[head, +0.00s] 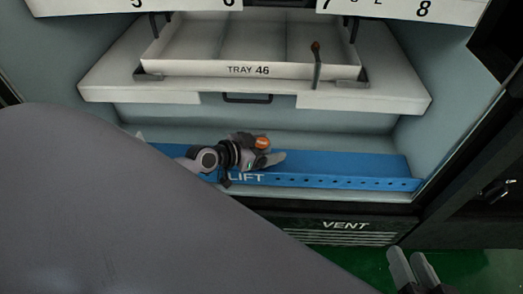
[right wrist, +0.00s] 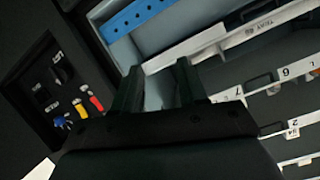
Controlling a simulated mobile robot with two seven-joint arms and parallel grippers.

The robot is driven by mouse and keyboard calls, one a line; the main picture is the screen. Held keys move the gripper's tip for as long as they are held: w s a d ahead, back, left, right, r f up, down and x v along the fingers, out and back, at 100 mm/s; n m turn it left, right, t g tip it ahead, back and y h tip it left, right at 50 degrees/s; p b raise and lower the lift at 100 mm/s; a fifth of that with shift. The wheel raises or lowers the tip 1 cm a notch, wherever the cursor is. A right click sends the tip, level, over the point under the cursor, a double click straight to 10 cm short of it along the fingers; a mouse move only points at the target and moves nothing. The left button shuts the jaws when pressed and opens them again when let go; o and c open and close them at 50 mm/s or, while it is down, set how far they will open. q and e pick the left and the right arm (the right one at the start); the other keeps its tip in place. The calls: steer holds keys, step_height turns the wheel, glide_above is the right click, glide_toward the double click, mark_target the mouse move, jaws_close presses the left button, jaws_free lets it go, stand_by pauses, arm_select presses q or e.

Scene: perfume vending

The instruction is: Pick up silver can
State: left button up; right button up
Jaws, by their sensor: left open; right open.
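I cannot make out a silver can in either view. My left gripper (head: 267,153) is low in the machine bay, in front of the blue lift bar (head: 340,170). It is open, and a small orange patch shows at it; I cannot tell whether that is part of the gripper. My right gripper (head: 418,270) is at the lower right of the head view, over the green floor. In the right wrist view, its two dark fingers (right wrist: 158,88) stand apart with nothing between them.
The pale tray marked TRAY 46 (head: 190,66) sits above the bar, with a thin upright piece (head: 316,65) at its front. A vent panel (head: 345,226) lies below. A dark control panel (right wrist: 65,90) with coloured parts stands left in the right wrist view.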

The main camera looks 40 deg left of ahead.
arm_select(q)
steer(key=shift+r, duration=0.1)
steer(key=c, duration=1.2)
steer(key=shift+o, duration=0.2)
